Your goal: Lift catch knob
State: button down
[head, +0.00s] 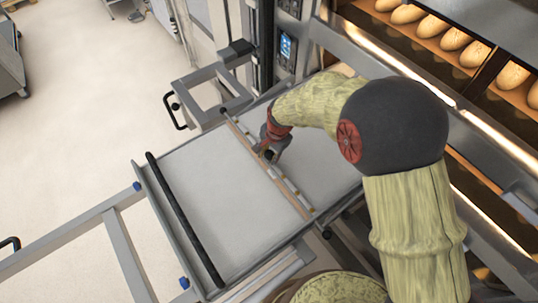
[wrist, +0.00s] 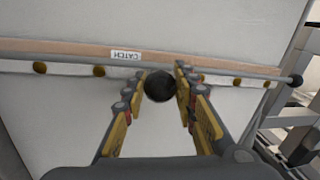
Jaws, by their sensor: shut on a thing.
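The catch knob (wrist: 159,86) is a dark round knob at the middle of the wrist view, beside a small white label reading "CATCH" (wrist: 126,55). My gripper (wrist: 160,88) has a finger on each side of the knob and is shut on it. In the head view my gripper (head: 268,153) is at the strip across the pale loader bed (head: 205,200). There the knob is mostly hidden by my gripper. The knob sits at a rail (wrist: 70,68) with several brass-coloured round studs, along a wooden strip (wrist: 60,48).
A black bar (head: 185,220) crosses the near end of the bed. A black handle (head: 172,110) and metal frame stand at its left. Oven decks with several loaves (head: 455,38) are at the upper right. Open floor (head: 70,150) lies to the left.

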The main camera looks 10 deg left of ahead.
aim_at(274, 166)
jog(key=shift+r, duration=0.8)
jog(key=shift+w+a, duration=0.1)
jog(key=c, duration=1.4)
grip_release()
jog(key=shift+f, duration=0.1)
notch_tip(274, 166, up, 12)
jog(key=s+d, duration=0.1)
jog(key=d, duration=0.1)
jog(key=shift+s, duration=0.15)
jog(key=shift+d+f, duration=0.1)
